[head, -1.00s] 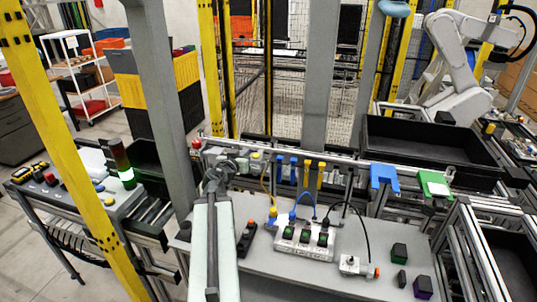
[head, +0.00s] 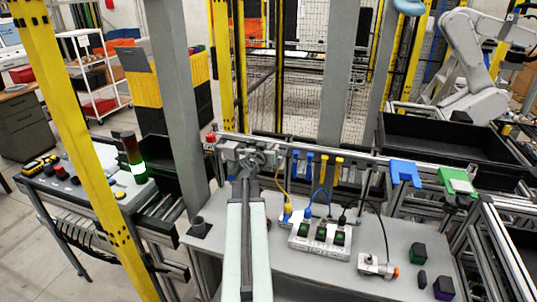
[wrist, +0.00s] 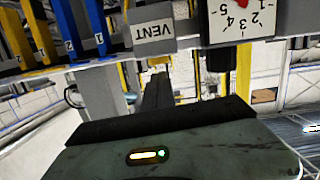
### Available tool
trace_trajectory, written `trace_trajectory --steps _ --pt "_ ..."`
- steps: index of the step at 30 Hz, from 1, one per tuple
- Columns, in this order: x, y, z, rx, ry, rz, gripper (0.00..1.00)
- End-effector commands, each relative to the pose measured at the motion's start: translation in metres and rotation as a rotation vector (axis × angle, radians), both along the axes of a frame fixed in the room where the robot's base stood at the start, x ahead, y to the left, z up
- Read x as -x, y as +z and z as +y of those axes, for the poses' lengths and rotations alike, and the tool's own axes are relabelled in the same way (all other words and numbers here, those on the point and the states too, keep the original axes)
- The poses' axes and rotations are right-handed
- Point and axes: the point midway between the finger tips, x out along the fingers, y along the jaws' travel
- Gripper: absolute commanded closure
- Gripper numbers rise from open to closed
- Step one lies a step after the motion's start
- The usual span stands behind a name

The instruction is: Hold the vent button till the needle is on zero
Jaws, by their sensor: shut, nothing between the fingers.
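In the wrist view a grey block labelled VENT (wrist: 154,34) appears upside down, with a small yellow part (wrist: 158,61), probably the vent button, by its edge. My gripper's shut, empty fingers (wrist: 157,78) point at that yellow part; I cannot tell whether they touch it. The white gauge (wrist: 242,20) is cut off at the top right; part of a red needle shows, but its reading cannot be made out. In the head view my gripper (head: 252,160) is at the rail and hides the button and gauge.
Blue and yellow clips (head: 310,165) hang on the rail right of my gripper. Below it, a white socket strip (head: 320,238) with cables lies on the grey bench (head: 330,277). A grey post (head: 180,90) and a yellow post (head: 85,150) stand to the left.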

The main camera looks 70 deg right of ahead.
Motion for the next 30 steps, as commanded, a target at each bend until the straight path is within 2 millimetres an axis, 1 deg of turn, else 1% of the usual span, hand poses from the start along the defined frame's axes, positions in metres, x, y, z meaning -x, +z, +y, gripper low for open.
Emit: trace_trajectory --steps 1,2,13,20,30 --pt "-0.001 -0.007 0.000 0.000 0.002 0.000 1.00" --pt "-0.002 -0.007 0.000 0.000 0.003 -0.001 1.00" --pt "-0.005 -0.007 0.002 0.000 0.007 0.000 1.00" --pt "-0.005 -0.030 0.001 -0.002 0.007 -0.002 1.00" --pt "-0.004 -0.029 0.002 -0.005 0.002 -0.004 1.00"
